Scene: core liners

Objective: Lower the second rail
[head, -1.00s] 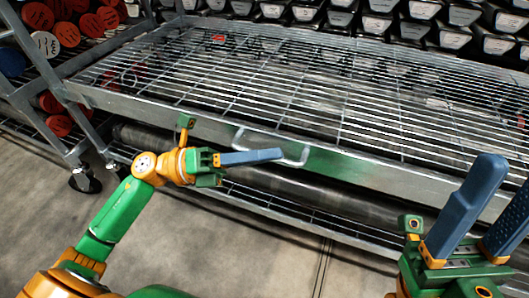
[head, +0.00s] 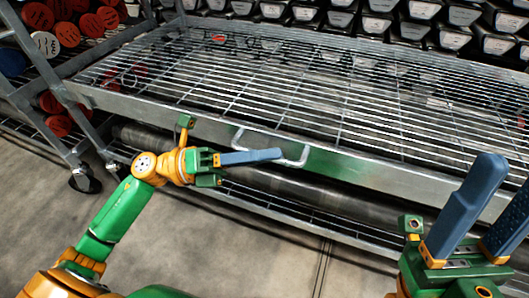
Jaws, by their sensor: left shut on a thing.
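A grey metal rail (head: 400,176) runs along the front edge of a wire-mesh panel (head: 300,82), slanting from upper left to lower right. A loop handle (head: 303,156) stands out from the rail's front. My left gripper (head: 280,155) lies across the handle with its blue fingers closed together, shut on the handle; the fingers hide part of the handle's lower bar. My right gripper (head: 490,210) is at the lower right, in front of the rail and apart from it. Its two blue fingers point up, spread apart with nothing between them.
Below the rail is a lower wire shelf (head: 285,213) with a dark cylinder. A rack (head: 62,92) with red, white and blue round ends stands at left on a caster (head: 84,180). Dark labelled boxes (head: 375,24) line the back. The concrete floor (head: 200,245) in front is clear.

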